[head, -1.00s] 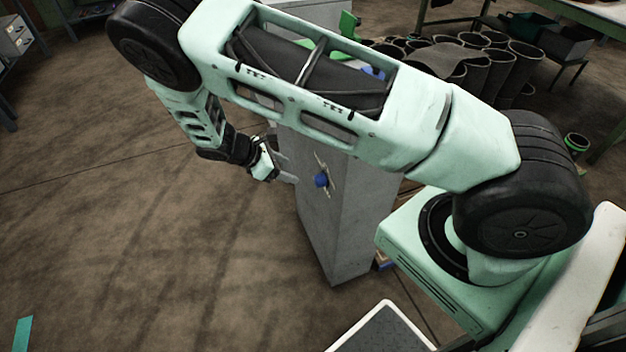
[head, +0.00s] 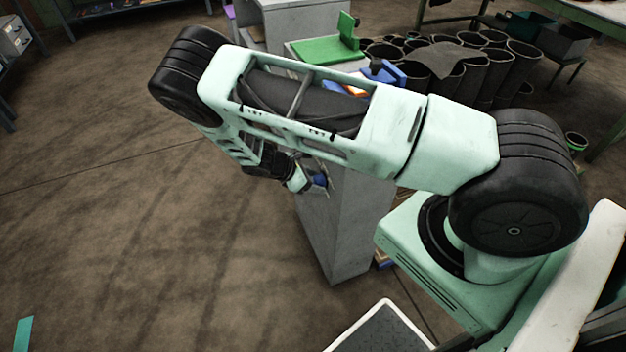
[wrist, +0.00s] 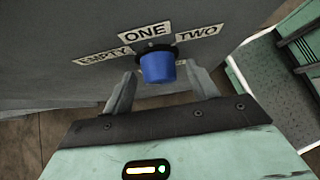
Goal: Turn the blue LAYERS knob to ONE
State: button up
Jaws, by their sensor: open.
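The blue knob (wrist: 158,68) sticks out of the grey cabinet face, below a curved row of labels. The ONE label (wrist: 148,31) is just above it, EMPTY (wrist: 105,57) to the left and TWO (wrist: 198,34) to the right. My gripper (wrist: 161,74) is open, with one finger on each side of the knob and visible gaps between. Where the knob points is too unclear to tell.
The grey cabinet (head: 350,220) stands on the brown floor, with open floor to its left. In the wrist view another label is partly hidden behind the right finger.

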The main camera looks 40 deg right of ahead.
jog(key=c, duration=1)
jog(key=t, duration=0.1)
jog(key=m+t+h, duration=0.1)
jog(key=m+t+b, duration=0.1)
jog(key=shift+s+a+f+t, duration=0.15)
jog(key=shift+s+t, duration=0.1)
jog(key=shift+t, duration=0.05)
jog(key=shift+s+m+t+h+b, duration=0.1)
jog(key=shift+m+t+h+b, duration=0.75)
jog(key=shift+t+b, duration=0.45)
jog(key=o, duration=1)
